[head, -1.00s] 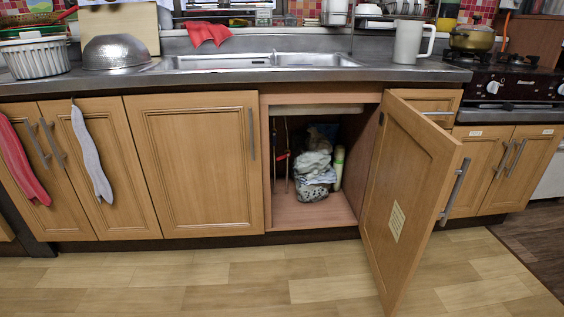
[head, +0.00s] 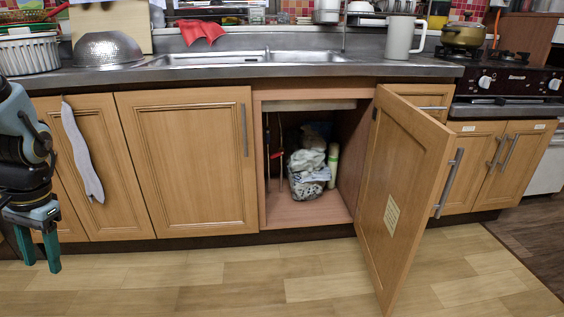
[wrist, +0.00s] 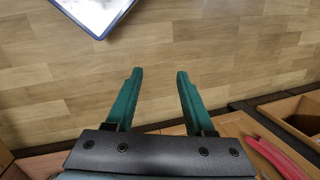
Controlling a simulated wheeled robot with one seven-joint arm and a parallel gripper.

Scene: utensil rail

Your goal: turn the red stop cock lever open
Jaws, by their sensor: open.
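The red stop cock lever (head: 275,155) shows as a small red piece inside the open cabinet, beside a thin upright copper pipe (head: 281,165). It is too small to tell its exact angle. My gripper (head: 40,266) hangs at the far left of the head view, in front of the closed cabinets and well apart from the lever. In the wrist view my gripper (wrist: 159,74) is open and empty, its two green fingers over the wooden floor. The lever is not in the wrist view.
The cabinet door (head: 408,180) stands open to the right of the opening. Bundled cloth bags (head: 308,175) and a pale bottle (head: 332,165) sit inside, right of the pipe. A grey towel (head: 82,155) hangs on a left door. The floor (head: 240,280) in front is clear.

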